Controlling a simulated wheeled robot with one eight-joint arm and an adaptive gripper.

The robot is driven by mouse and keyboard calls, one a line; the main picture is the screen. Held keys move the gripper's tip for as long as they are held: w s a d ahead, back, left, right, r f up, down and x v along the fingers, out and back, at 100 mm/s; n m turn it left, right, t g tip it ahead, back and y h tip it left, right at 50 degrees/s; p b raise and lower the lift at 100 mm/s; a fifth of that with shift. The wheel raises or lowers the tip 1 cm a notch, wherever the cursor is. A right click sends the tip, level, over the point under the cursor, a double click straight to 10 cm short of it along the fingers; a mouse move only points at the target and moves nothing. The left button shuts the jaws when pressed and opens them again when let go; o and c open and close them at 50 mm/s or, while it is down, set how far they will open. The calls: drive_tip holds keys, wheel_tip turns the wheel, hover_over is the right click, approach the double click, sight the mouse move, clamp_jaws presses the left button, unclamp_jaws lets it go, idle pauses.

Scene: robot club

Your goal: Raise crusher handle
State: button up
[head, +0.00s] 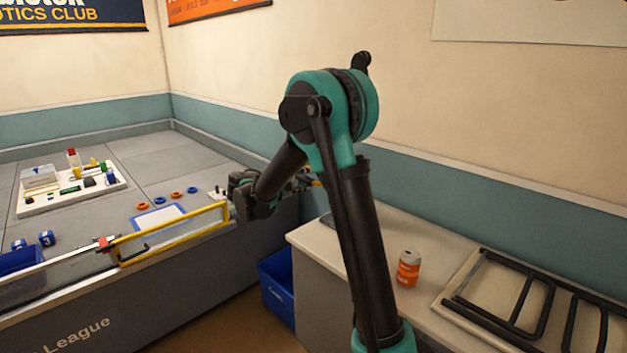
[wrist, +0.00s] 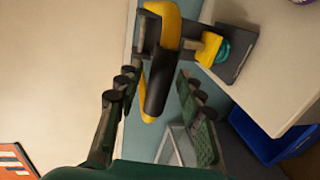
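The crusher (wrist: 205,50) shows in the wrist view, with yellow parts, a dark mount and a teal round piece. Its handle has a black grip (wrist: 158,80) that reaches down between my fingertips. My gripper (wrist: 154,78) is open, with one finger on each side of the grip and a visible gap to both. I cannot tell how far the grip reaches in depth between the fingers. In the head view my own arm hides most of the crusher, and only a small yellow bit (head: 316,183) shows behind it.
An orange and white can (head: 408,270) stands on the counter (head: 375,235), left of a board with black bar frames (head: 510,300). A blue bin (head: 277,285) sits on the floor beside the counter. The game table (head: 110,215) with a yellow rail is at left.

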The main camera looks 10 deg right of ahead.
drive_tip(key=x, duration=0.4)
drive_tip(key=shift+w+d+f, duration=0.1)
drive_tip(key=shift+w+d, duration=0.05)
drive_tip(key=shift+d, duration=0.1)
clamp_jaws()
